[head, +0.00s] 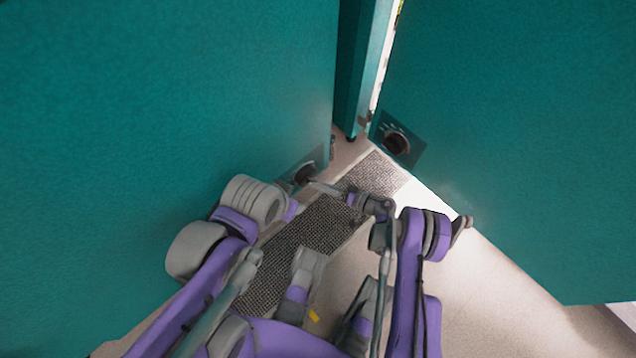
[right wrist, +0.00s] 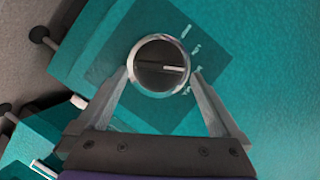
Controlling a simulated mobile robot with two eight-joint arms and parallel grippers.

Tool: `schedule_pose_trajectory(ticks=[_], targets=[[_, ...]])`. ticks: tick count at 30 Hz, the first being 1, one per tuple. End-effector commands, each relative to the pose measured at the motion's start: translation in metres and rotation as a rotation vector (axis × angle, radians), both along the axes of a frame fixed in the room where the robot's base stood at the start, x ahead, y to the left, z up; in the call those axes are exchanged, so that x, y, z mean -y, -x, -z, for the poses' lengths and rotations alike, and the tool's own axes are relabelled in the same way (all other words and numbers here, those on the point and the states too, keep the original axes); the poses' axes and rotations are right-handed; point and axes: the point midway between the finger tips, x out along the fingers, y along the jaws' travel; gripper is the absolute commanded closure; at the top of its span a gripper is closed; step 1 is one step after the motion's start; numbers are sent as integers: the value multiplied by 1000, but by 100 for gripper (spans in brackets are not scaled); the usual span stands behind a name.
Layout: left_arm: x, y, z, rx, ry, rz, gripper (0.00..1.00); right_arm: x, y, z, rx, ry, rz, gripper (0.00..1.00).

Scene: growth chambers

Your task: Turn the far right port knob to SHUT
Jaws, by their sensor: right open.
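A dark round port knob (head: 305,173) sits low on the left teal wall, at its right edge. My right gripper (head: 317,184) reaches left to it. In the right wrist view, a dark knob (right wrist: 158,66) with a silver rim sits on a darker square plate (right wrist: 118,50). Its white pointer line points right, among small white markings too blurred to read. The right gripper (right wrist: 161,74) is open, one finger on each side of the knob's lower part; I cannot tell whether they touch it. My left arm comes in from the left, but its fingers do not show.
Another dark knob (head: 396,143) is on a plate low on the right teal wall (head: 520,130). A narrow gap separates the two walls at the back. A dark woven mat (head: 315,228) lies on the pale floor between them. Free floor (head: 490,310) shows at lower right.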

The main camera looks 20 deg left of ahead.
Motion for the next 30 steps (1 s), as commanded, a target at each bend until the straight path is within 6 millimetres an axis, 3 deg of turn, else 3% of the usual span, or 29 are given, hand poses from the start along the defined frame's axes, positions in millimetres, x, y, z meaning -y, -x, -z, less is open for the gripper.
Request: schedule_pose_trajectory(ticks=[6, 17, 28, 30], targets=[[0, -1, 4, 1, 0, 0, 50, -26, -2, 6, 1, 0, 0, 0], [0, -1, 4, 1, 0, 0, 50, -31, -2, 7, 1, 0, 1, 0], [0, -1, 4, 1, 0, 0, 50, -30, -2, 7, 1, 0, 1, 65], [0, -1, 4, 1, 0, 0, 50, -30, -2, 7, 2, 0, 1, 65]])
